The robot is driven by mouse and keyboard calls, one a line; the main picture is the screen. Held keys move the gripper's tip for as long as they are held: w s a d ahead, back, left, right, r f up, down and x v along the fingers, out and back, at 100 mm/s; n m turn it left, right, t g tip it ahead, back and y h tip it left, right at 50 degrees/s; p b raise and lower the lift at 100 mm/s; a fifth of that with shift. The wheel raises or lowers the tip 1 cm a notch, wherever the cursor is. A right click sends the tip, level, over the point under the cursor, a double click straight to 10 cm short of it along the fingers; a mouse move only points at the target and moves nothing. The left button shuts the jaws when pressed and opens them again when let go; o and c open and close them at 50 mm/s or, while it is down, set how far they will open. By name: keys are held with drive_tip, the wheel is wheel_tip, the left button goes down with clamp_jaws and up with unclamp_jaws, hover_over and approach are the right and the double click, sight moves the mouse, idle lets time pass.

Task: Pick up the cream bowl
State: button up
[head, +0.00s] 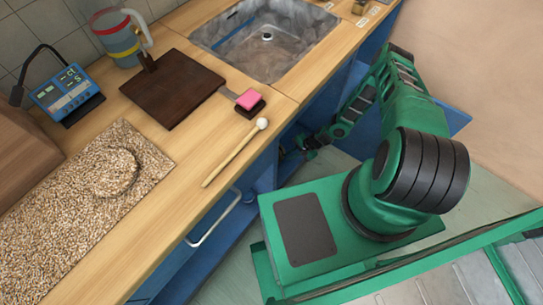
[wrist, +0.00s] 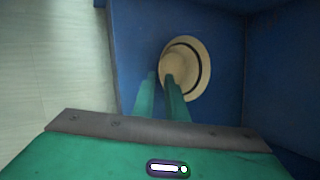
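The cream bowl (wrist: 194,50) shows in the wrist view, with a dark ring inside its rim. It is inside a blue cabinet space. My gripper (wrist: 160,77) has two green fingers with a narrow gap between them. The right finger covers part of the bowl's lower left side; the left finger lies just outside its left edge. I cannot tell whether the fingertips touch the rim. In the head view, my arm reaches down to the cabinet front, where my gripper (head: 307,153) is small and dark. The bowl is not visible there.
Blue cabinet walls (wrist: 277,62) close in around the bowl. Pale floor (wrist: 55,60) is at the left.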

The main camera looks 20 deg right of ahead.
drive_tip(key=shift+x, duration=4.35)
drive_tip(key=shift+c, duration=0.6)
clamp_jaws()
drive_tip(key=shift+r, duration=0.1)
